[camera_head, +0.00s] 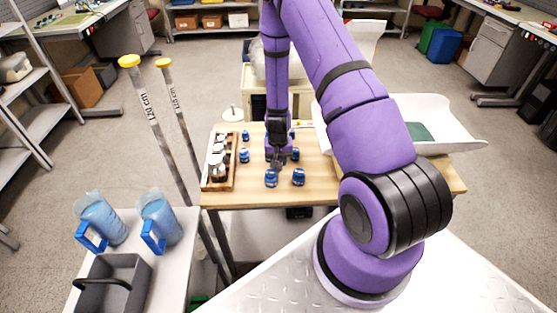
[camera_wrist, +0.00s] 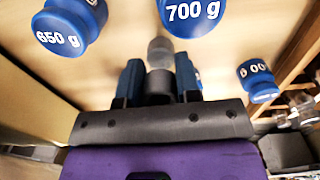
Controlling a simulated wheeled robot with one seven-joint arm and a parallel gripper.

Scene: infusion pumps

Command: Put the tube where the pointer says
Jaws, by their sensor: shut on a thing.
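My gripper (camera_head: 279,163) is low over the wooden table, among several blue weights. In the wrist view its two blue fingers (camera_wrist: 158,80) are closed around a small grey, partly see-through cylinder (camera_wrist: 160,50), which looks like the tube. Its lower part is dark between the fingers, and in the head view it is too small to make out. A blue weight marked 650 g (camera_wrist: 70,25) and one marked 700 g (camera_wrist: 193,14) lie just beyond the fingertips; another blue weight (camera_wrist: 258,82) is to the right. I cannot make out a pointer clearly.
A wooden rack (camera_head: 233,165) with jars stands at the table's left side. Blue weights (camera_head: 271,178) and (camera_head: 298,176) stand near the front edge. Two tall yellow-capped poles (camera_head: 150,110), two blue-handled jugs (camera_head: 160,217) and a grey caddy (camera_head: 125,270) are to the left.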

